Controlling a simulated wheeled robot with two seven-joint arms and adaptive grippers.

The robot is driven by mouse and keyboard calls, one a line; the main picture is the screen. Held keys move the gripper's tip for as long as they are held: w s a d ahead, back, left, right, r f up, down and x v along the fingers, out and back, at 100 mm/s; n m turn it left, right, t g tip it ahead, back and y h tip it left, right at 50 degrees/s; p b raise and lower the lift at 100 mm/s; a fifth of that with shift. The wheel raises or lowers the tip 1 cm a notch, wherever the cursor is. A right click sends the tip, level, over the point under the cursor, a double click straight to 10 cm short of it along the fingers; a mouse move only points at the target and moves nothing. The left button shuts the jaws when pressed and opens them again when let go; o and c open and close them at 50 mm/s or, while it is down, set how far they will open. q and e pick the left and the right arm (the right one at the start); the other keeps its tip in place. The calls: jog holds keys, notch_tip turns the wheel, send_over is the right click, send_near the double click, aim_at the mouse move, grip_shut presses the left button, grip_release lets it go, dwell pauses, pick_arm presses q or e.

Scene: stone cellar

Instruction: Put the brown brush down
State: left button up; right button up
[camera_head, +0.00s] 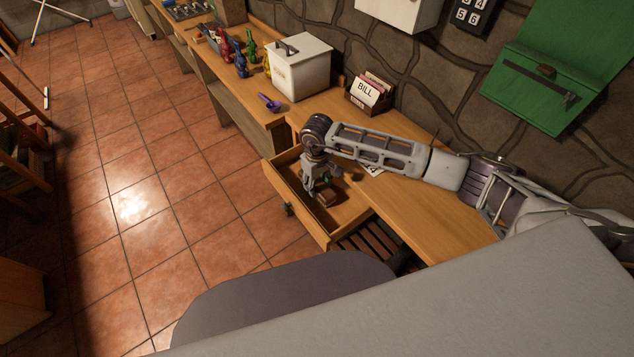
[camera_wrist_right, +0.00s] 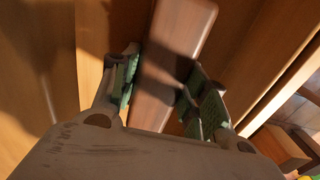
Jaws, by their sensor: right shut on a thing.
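My right gripper (camera_head: 318,187) reaches down into an open wooden drawer (camera_head: 318,229) below the desk top. In the right wrist view, the gripper (camera_wrist_right: 158,95) has its green-padded fingers on both sides of a brown brush (camera_wrist_right: 180,30), shut on it. The brush's long smooth back points away from the wrist. In the head view a small part of the brush (camera_head: 327,197) shows beside the fingers, inside the drawer's outline. I cannot tell whether it touches the drawer floor. My left gripper is not in view.
The wooden desk (camera_head: 440,215) runs along the stone wall. A box marked BILL (camera_head: 366,93), a white box (camera_head: 300,68), a purple object (camera_head: 268,102) and several coloured bottles (camera_head: 240,55) stand on the worktop. A slatted chair (camera_head: 370,245) is close to the drawer.

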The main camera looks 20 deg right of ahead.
jog(key=o, duration=0.9)
jog(key=shift+f, duration=0.1)
jog(key=shift+o, duration=0.9)
